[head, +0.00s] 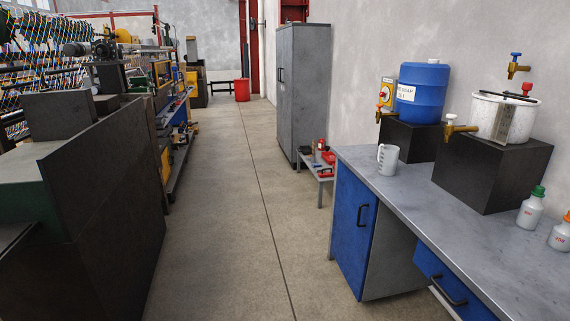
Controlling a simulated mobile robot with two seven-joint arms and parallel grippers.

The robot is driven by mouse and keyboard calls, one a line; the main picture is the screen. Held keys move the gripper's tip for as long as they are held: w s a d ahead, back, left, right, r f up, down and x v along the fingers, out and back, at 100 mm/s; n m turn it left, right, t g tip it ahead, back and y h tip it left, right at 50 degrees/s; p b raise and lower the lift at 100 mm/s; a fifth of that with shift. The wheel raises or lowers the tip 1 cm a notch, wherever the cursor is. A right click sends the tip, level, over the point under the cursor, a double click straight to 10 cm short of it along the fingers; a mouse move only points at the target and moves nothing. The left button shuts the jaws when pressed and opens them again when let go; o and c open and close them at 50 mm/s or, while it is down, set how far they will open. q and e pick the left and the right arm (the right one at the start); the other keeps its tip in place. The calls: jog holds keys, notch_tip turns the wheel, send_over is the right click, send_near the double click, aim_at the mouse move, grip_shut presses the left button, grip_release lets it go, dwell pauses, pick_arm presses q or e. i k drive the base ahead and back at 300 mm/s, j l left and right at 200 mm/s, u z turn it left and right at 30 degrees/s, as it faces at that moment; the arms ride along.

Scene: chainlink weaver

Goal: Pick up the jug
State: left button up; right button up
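The jug (389,159) is a small white measuring jug with dark markings. It stands upright on the grey worktop (385,184) at the right, near the far end of the counter. Neither of my grippers shows in the head view, so nothing is seen touching the jug.
Behind the jug a blue drum (423,92) with a tap sits on a black block, and a white tub (500,117) with a tap sits on another (488,173). Bottles (531,207) stand at right. A drawer (450,287) looks partly open. The aisle (220,220) is clear.

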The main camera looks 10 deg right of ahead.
aim_at(388, 154)
jog(key=i, duration=1.3)
jog(key=i+j+z, duration=0.1)
jog(key=i+z, duration=0.25)
jog(key=i, duration=0.2)
jog(key=i+j+z, duration=0.3)
jog(key=i, duration=0.2)
